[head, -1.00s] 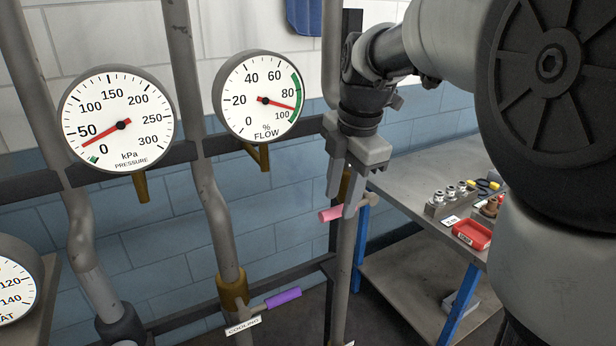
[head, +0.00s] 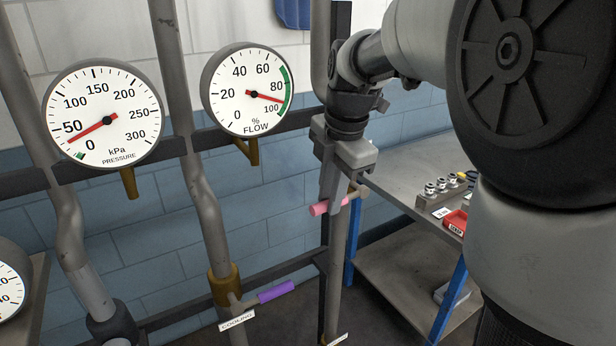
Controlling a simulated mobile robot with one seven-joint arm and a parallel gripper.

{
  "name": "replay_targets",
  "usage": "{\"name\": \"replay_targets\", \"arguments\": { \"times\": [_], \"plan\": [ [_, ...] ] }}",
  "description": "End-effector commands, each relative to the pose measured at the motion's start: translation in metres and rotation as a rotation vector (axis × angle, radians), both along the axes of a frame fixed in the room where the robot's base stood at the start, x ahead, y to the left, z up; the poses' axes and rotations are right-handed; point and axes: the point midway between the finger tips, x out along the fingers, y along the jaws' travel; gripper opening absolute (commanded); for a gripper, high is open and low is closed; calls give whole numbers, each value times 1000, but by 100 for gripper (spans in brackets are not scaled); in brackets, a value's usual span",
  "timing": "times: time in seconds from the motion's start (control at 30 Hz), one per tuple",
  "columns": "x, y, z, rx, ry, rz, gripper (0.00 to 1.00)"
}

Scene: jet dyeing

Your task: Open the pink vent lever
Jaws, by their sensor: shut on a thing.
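The pink vent lever (head: 319,208) sticks out to the left on the vertical pipe right of the flow gauge in the head view. The fingers hide part of the lever, and the far finger is hard to make out.
A purple lever (head: 280,291) with a COOLING label (head: 237,320) is at lower left. A pressure gauge (head: 103,118) and a flow gauge (head: 247,90) are on the left. A metal bench (head: 405,190) with fittings and a red tray (head: 456,222) stands at right.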

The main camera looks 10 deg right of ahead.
Motion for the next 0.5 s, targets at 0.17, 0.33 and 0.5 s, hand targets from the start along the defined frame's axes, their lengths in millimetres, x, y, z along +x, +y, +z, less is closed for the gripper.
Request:
{"name": "replay_targets", "arguments": {
  "times": [0.17,0.33,0.5],
  "plan": [
    [0,1,-5,-37,-18,2,0],
    [-1,3,-15,-121,-53,4,0],
    [-1,5,-28,-248,-107,6,0]
  ]
}}
